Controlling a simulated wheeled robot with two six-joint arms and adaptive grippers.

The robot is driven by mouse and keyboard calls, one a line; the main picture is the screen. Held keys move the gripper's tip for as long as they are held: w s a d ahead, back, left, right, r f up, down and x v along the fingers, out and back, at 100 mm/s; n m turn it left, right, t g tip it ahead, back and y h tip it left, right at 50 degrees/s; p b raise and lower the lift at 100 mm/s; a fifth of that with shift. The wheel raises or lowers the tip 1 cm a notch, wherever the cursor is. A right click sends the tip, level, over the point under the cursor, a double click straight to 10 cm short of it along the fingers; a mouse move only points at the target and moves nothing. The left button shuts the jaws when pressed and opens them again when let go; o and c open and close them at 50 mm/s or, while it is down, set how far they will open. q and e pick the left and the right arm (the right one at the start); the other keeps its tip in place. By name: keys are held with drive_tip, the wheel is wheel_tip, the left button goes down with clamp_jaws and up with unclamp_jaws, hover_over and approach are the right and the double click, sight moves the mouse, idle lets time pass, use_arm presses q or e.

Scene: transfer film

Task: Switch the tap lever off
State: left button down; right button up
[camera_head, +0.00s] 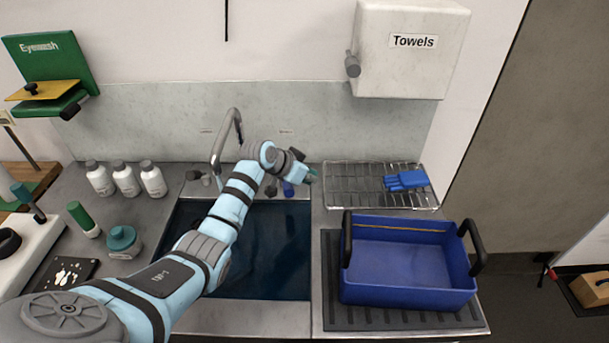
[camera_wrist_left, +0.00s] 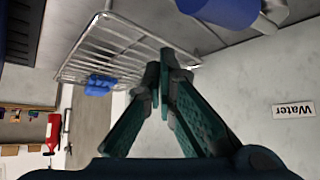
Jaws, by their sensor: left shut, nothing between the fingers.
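The grey gooseneck tap (camera_head: 229,128) rises behind the dark blue sink (camera_head: 280,245). A small blue part (camera_head: 288,188), which looks like a tap handle, shows just below my left wrist at the sink's back edge. A blue rounded part on a grey fitting (camera_wrist_left: 222,8) is at the top of the left wrist view, apart from the fingers. My left gripper (camera_head: 311,174) reaches over the sink's back right corner. Its green fingers (camera_wrist_left: 159,72) are shut and empty. The wrist hides some of the tap fittings. Whether the lever is on or off is unclear.
A wire rack (camera_head: 350,180) with a blue glove (camera_head: 405,181) stands right of my gripper. A blue crate (camera_head: 408,292) sits on the right counter. White bottles (camera_head: 126,180) stand left of the sink. A towel dispenser (camera_head: 410,60) hangs above the rack.

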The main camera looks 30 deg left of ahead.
use_arm(q)
drive_tip(key=s+a+r, duration=0.1)
drive_tip(key=r, duration=0.1)
drive_tip(key=s+a+r, duration=0.1)
drive_tip(key=a+r, duration=0.1)
drive_tip(key=r, duration=0.1)
drive_tip(key=s+a+r, duration=0.2)
drive_tip(key=shift+r, duration=0.25)
drive_tip(key=shift+a, duration=0.1)
